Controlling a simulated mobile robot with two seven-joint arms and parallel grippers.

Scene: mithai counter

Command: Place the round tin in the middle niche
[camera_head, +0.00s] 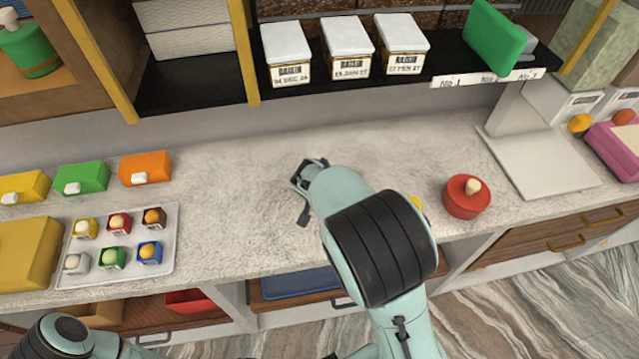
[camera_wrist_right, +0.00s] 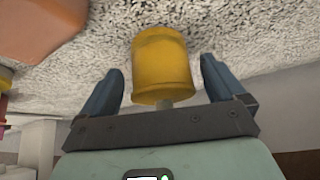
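A yellow round tin (camera_wrist_right: 162,62) with a small knob stands on the pale speckled counter. It also shows in the head view as a yellow sliver (camera_head: 416,203) behind my right arm. My right gripper (camera_wrist_right: 162,70) is open, with the tin between or just beyond its fingers and gaps on both sides. In the head view my arm hides these fingers. A red round tin (camera_head: 467,198) with a pale knob stands to the right. The shelf bay between two yellow posts (camera_head: 178,90) holds white boxes (camera_head: 190,28) above bare black floor. My left gripper is out of view.
White-lidded jars (camera_head: 347,48) and a tilted green box (camera_head: 492,38) line the right shelf bay. A green pot (camera_head: 32,55) stands in the left bay. A sweets tray (camera_head: 165,258) and small boxes (camera_head: 82,178) occupy the left counter. Counter between them and my right arm is clear.

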